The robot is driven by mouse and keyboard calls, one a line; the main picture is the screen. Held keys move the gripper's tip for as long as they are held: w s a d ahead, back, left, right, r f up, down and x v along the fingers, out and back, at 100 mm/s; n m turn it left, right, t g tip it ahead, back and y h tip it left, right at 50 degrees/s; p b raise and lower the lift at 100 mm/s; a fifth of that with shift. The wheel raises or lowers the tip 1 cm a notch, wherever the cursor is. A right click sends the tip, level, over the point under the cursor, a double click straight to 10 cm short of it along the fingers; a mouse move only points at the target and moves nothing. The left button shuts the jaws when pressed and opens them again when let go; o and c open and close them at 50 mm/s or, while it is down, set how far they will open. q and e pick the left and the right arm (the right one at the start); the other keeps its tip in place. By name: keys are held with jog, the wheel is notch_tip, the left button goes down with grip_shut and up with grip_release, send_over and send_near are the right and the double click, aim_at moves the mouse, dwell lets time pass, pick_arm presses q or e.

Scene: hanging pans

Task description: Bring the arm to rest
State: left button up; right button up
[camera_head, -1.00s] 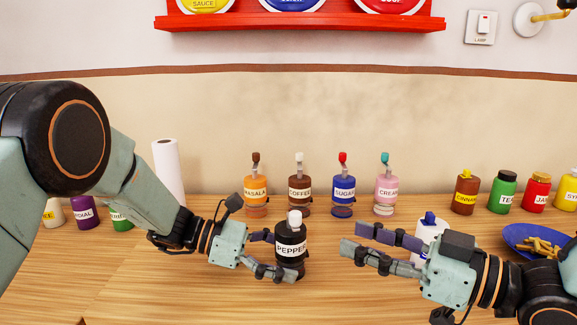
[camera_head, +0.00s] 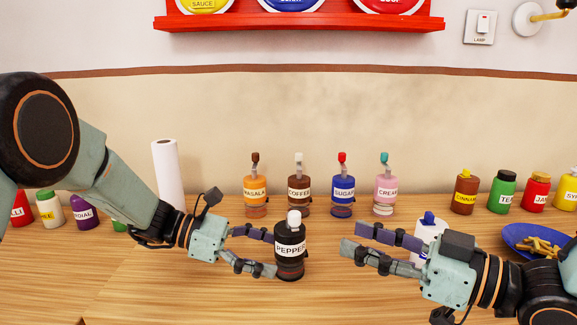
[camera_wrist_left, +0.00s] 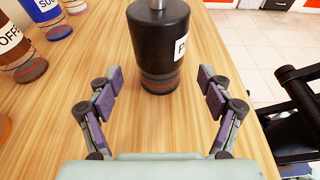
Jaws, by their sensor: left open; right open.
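A black pepper bottle (camera_head: 290,250) with a white cap stands upright on the wooden counter (camera_head: 180,290). My left gripper (camera_head: 262,250) is open, just left of the bottle, its fingers pointing at it. In the left wrist view the bottle (camera_wrist_left: 160,45) stands ahead of the open fingers (camera_wrist_left: 160,95), with bare counter between them. My right gripper (camera_head: 350,238) is open and empty, right of the bottle, its fingers pointing left. A white bottle with a blue cap (camera_head: 430,228) stands behind the right gripper, partly hidden by it.
Masala (camera_head: 256,194), coffee (camera_head: 299,194), sugar (camera_head: 343,194) and cream (camera_head: 385,194) bottles stand along the back. A paper roll (camera_head: 167,172) stands behind my left arm. A blue plate (camera_head: 515,240) with yellow food and several jars are at the right. The front left counter is clear.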

aim_at(283, 256)
pick_arm(q)
jog(key=v, duration=0.8)
jog(key=shift+a+r, duration=0.1)
jog(key=x, duration=1.1)
jog(key=shift+d+f, duration=0.2)
jog(key=shift+d, duration=0.1)
jog(key=shift+a, duration=0.15)
jog(key=shift+d, duration=0.2)
jog(key=shift+a, duration=0.15)
pick_arm(e)
jog(key=shift+x, duration=6.15)
jog(key=shift+w+d+n+g+y, duration=0.1)
jog(key=shift+d+n+g+y, duration=0.1)
jog(key=shift+n+g+y, duration=0.35)
jog(key=shift+w+d+n+g+y, duration=0.1)
jog(key=shift+d+n+g+y, duration=0.15)
jog(key=shift+n+g, duration=0.6)
jog(key=shift+g, duration=0.4)
